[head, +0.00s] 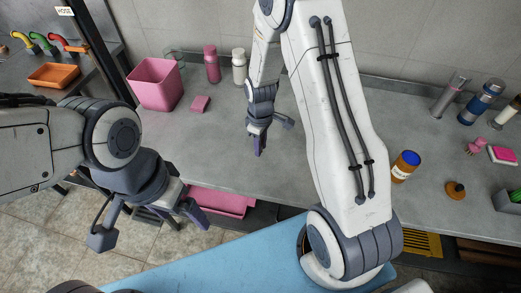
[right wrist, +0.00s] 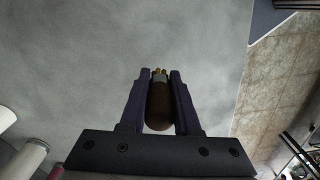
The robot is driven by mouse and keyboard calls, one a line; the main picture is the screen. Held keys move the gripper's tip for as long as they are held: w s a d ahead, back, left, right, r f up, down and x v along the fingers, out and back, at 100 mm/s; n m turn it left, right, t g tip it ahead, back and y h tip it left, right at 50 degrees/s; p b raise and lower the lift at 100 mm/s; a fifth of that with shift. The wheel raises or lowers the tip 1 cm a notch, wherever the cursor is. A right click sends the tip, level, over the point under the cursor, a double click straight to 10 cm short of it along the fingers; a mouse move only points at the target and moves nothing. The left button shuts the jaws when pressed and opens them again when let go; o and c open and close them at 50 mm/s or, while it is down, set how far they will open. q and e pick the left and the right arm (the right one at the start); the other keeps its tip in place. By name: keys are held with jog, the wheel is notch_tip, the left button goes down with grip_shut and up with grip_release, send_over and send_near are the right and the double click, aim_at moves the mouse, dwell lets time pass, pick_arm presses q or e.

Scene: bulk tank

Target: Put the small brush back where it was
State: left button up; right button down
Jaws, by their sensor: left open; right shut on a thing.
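My right gripper (head: 257,140) is above the grey counter, left of the middle of the head view, its fingers pointing down. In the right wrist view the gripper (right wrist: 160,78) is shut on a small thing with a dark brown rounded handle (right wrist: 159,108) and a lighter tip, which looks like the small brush. The fingers lie on both sides of the handle. In the head view I cannot make the brush out at the fingers. My left gripper (head: 148,226) is open and empty, in front of the counter's near edge at the left.
The grey counter (head: 300,165) is clear around my right gripper. A pink bin (head: 156,85), pink block (head: 200,104), pink bottle (head: 212,64) and white bottle (head: 239,66) stand at the left. An amber jar (head: 404,167) and brown stopper-like thing (head: 456,190) are at the right.

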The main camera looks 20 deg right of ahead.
jog(key=shift+f, duration=1.45)
jog(key=shift+f, duration=0.2)
jog(key=c, duration=0.6)
grip_release()
jog(key=shift+r, duration=0.1)
